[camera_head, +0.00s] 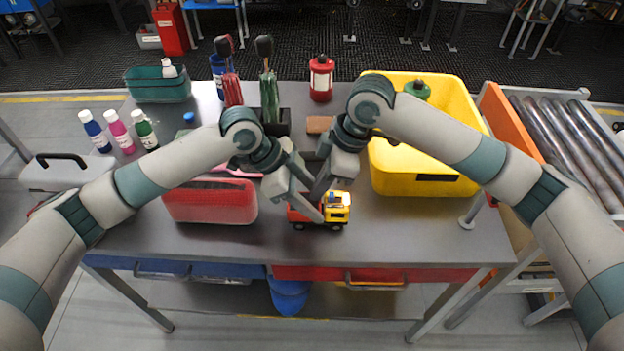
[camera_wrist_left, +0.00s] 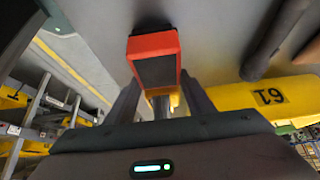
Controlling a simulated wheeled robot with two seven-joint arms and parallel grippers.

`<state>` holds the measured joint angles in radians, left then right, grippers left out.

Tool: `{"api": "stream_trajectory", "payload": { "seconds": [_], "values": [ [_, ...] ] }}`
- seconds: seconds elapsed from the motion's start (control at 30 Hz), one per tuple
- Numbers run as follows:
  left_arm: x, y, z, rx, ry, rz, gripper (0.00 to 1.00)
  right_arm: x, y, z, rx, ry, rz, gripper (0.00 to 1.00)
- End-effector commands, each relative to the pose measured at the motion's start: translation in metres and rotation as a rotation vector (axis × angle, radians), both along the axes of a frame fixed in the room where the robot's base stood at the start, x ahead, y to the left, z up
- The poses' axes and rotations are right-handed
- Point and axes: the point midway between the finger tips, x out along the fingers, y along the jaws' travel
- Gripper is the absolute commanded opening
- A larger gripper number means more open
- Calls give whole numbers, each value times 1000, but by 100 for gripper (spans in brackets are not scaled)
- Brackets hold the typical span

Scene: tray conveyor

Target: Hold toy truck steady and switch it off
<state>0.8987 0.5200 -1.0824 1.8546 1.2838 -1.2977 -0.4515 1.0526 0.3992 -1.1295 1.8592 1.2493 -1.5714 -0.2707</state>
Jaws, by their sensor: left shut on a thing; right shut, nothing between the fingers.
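The toy truck (camera_head: 340,209), with a yellow cab and a red bed, stands upright on the grey table near its front edge. My left gripper (camera_head: 312,210) is shut on it at the bed end. The left wrist view shows the truck's red bed (camera_wrist_left: 154,43) beyond the fingers, with a bit of yellow between them. My right gripper (camera_head: 318,196) is shut and empty, just above the truck, close beside the left one; I cannot tell whether it touches. A small bluish part shows on the cab roof. No switch can be made out; the grippers hide part of the bed.
A red bin (camera_head: 210,207) stands left of the truck and a yellow crate (camera_head: 425,182) stands behind it to the right. Bottles (camera_head: 119,131), a red canister (camera_head: 321,79) and a holder with tools (camera_head: 277,122) stand farther back. The table right of the truck is clear.

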Motion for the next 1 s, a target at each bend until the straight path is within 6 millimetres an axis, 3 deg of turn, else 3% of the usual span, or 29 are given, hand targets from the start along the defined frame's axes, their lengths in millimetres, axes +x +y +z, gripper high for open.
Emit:
{"api": "stream_trajectory", "payload": {
  "seconds": [0.13, 0.57, 0.8, 1.0],
  "values": [
    [0, 0, 0, 0, 0, 0, 21, 0, -12, 0, 0, 0, 0, 0],
    [0, 0, 0, 0, 0, 0, 21, 0, -16, 0, 0, 1, 0, 0],
    [0, 0, 0, 0, 0, 0, 21, 0, -35, 0, 0, 1, -2, 0],
    [0, 1, -1, 2, 1, 1, 21, 0, -37, 0, -2, 1, -2, 0]
  ]
}}
